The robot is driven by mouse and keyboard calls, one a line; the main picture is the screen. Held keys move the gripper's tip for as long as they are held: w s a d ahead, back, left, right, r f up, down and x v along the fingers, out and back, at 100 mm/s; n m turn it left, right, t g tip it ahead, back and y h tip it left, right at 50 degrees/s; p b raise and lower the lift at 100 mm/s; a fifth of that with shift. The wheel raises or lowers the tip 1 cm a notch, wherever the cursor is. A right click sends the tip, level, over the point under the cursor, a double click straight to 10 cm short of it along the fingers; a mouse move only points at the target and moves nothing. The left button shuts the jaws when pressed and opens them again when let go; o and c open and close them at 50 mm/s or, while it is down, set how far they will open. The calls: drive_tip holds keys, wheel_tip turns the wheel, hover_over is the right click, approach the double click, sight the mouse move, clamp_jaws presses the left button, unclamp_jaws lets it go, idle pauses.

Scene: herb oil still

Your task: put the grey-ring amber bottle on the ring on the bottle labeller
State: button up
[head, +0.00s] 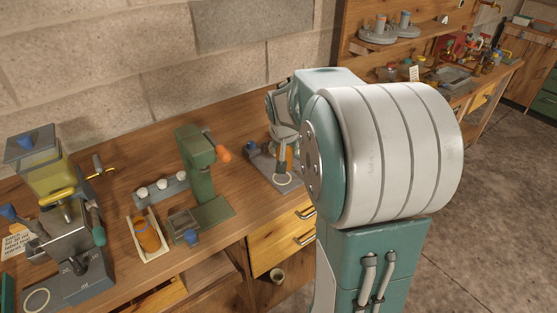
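My gripper (284,128) is over the back right of the bench, pointing down and partly hidden by my arm. Just below it is a small grey device with a pale ring (283,179) on its base plate, which looks like the bottle labeller (262,170). A narrow amber-brown shape (282,157) shows between my gripper and this ring. It may be the grey-ring amber bottle, but it is too small and covered to be sure. I cannot see whether the fingers are closed on it. Another amber bottle (147,235) lies in a white tray; no grey ring shows clearly on it.
A green press (195,165) with an orange handle stands mid-bench. At the left is a machine with a yellow-filled hopper (48,172) and a ring (37,300) on its base. A shelf with grey round items (378,35) is at the back right. Open floor lies right.

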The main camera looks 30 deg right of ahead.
drive_tip(key=w+f, duration=0.1)
drive_tip(key=w+d+f, duration=0.1)
drive_tip(key=f, duration=0.1)
drive_tip(key=w+f, duration=0.1)
drive_tip(key=f, duration=0.1)
drive_tip(key=shift+w+d, duration=0.3)
drive_tip(key=shift+d, duration=0.05)
drive_tip(key=shift+w+f, duration=0.1)
drive_tip(key=shift+f, duration=1.6)
drive_tip(key=shift+f, duration=0.1)
drive_tip(key=o, duration=1.2)
